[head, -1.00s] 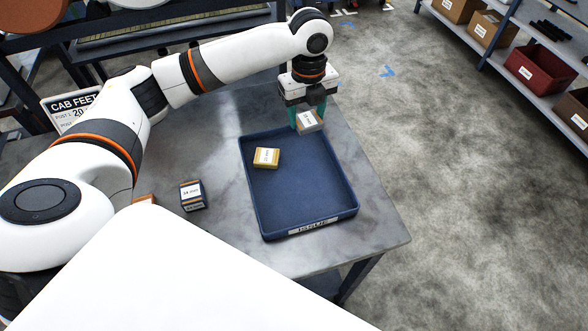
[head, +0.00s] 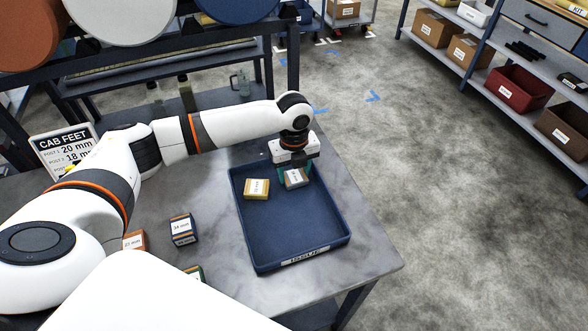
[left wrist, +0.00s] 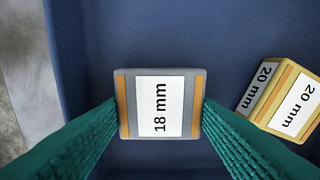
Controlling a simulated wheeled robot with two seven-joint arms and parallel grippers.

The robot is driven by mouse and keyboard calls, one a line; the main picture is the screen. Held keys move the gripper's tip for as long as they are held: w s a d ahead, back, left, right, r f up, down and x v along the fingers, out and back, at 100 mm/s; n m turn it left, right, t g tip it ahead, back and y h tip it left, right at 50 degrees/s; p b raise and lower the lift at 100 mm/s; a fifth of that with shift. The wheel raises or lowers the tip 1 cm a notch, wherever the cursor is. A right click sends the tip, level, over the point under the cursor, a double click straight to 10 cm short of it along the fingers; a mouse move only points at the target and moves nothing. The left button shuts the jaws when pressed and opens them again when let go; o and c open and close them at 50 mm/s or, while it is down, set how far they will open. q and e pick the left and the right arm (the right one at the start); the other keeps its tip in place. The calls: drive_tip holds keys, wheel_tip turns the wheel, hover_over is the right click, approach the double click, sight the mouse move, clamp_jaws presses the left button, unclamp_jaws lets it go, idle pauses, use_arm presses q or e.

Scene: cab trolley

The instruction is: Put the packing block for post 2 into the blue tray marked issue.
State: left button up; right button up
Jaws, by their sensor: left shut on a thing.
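The grey block marked 18 mm (head: 297,178) is between the fingers of my left gripper (head: 294,174), inside the far right part of the blue tray (head: 290,225). The left wrist view shows the block (left wrist: 160,104) with its label up and orange strips at both ends, the green fingers shut on it. I cannot tell whether it touches the tray floor. The tray's front label (head: 305,256) seems to read ISSUE. The sign (head: 65,146) pairs post 2 with 18 mm. My right gripper is not in view.
A yellow block marked 20 mm (head: 256,189) lies in the tray, left of the held block. The tray's front half is clear.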

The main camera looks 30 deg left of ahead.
sight(294, 174)
use_arm(q)
drive_tip(key=shift+f, duration=0.1)
drive_tip(key=o, duration=1)
drive_tip(key=shift+c, duration=0.2)
wheel_tip(294, 174, up, 12)
drive_tip(key=b, duration=0.1)
drive_tip(key=shift+r, duration=0.2)
